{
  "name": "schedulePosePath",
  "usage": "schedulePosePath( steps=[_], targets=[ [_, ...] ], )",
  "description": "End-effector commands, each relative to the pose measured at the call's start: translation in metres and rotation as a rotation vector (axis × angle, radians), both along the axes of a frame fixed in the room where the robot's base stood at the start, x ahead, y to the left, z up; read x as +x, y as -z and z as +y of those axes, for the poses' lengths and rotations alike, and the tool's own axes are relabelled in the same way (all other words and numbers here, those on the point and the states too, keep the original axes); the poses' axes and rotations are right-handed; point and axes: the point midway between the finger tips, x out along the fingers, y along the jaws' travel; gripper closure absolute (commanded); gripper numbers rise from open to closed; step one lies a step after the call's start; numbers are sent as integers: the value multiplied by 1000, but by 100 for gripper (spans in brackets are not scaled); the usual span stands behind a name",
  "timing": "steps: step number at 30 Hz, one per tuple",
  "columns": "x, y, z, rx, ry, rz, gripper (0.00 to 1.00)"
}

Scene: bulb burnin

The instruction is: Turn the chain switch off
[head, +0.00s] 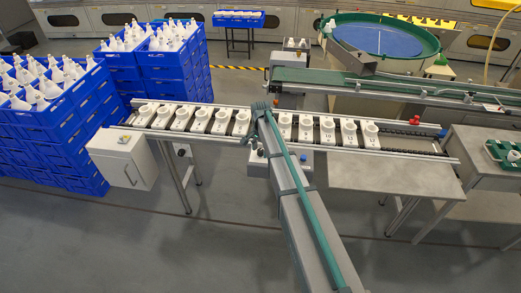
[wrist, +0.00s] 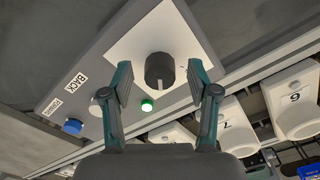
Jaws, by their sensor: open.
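In the wrist view a grey control panel (wrist: 88,57) carries a dark round knob (wrist: 159,68) on a white plate. The knob's pale pointer line points toward the bottom of the picture. My gripper (wrist: 160,80) is open, with one finger to the left of the knob and one to the right. A visible gap shows on each side, and nothing is held. No label reading chain is legible.
A lit green button (wrist: 147,104) sits just below the knob, near the left finger. A blue button (wrist: 73,126) and a pale button lie farther left. Numbered white holders (wrist: 292,100) line the conveyor (head: 430,152) close by. Blue crates (head: 60,130) stand at left.

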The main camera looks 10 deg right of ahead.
Motion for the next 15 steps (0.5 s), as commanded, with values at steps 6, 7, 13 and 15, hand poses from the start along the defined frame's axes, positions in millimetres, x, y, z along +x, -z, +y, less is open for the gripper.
schedulePosePath(
  steps=[6, 7, 13, 15],
  targets=[
    [0, 0, 0, 0, 0, 0, 69],
    [0, 0, 0, 0, 0, 0, 74],
    [0, 0, 0, 0, 0, 0, 100],
    [0, 0, 0, 0, -2, 0, 100]
  ],
)
